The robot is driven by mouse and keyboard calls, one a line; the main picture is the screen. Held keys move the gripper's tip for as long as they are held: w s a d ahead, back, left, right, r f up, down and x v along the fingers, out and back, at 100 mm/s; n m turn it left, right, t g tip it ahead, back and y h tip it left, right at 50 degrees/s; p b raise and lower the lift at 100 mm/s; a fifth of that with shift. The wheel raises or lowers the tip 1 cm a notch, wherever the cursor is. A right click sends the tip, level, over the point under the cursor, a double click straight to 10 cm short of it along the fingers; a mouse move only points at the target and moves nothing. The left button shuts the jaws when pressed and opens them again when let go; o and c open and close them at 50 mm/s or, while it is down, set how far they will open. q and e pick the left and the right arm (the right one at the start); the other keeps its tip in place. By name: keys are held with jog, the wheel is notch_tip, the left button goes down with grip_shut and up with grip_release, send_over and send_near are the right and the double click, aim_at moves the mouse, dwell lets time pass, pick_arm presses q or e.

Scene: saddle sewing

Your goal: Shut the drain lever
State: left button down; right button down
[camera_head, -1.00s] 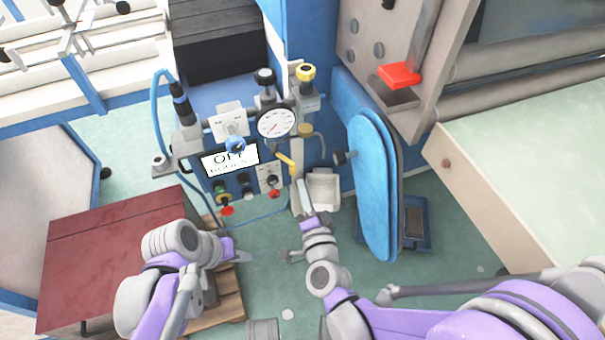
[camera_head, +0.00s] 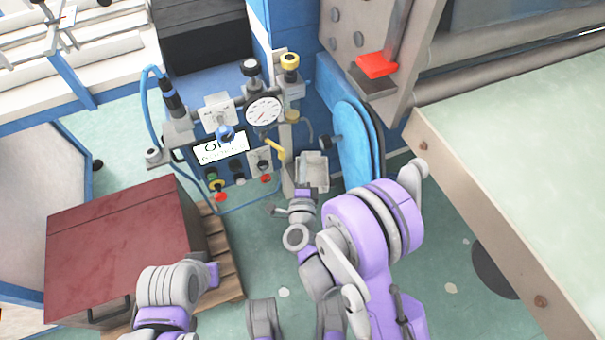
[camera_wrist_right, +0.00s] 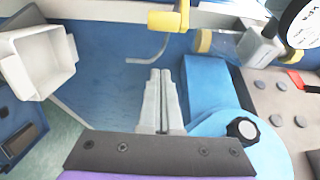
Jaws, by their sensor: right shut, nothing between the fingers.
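A yellow-handled lever (camera_head: 275,148), which looks like the drain lever, sits below the round gauge in the head view, slanting down to the right. My right gripper (camera_head: 302,191) is below and right of it, in front of the pale open cup (camera_head: 312,170); its fingertips are hard to make out there. In the right wrist view my right gripper (camera_wrist_right: 165,72) is shut and empty. A yellow handle (camera_wrist_right: 165,20) shows beyond the fingertips, apart from them. My left gripper (camera_head: 213,272) is low at left, its fingers not clear.
The gauge (camera_head: 263,111), a display (camera_head: 221,147) and several knobs crowd the panel. A blue padded board (camera_head: 352,135) stands right of the cup. A dark red box (camera_head: 120,245) on a pallet is at left, a pale table (camera_head: 510,160) at right. Green floor lies between.

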pick_arm(q)
jog(key=shift+f, duration=0.4)
pick_arm(e)
jog(key=w+a, duration=0.2)
jog(key=a, duration=0.1)
jog(key=shift+a+f, duration=0.1)
jog(key=shift+a, duration=0.2)
pick_arm(q)
jog(key=shift+w+d, duration=0.1)
pick_arm(e)
jog(key=shift+a, duration=0.1)
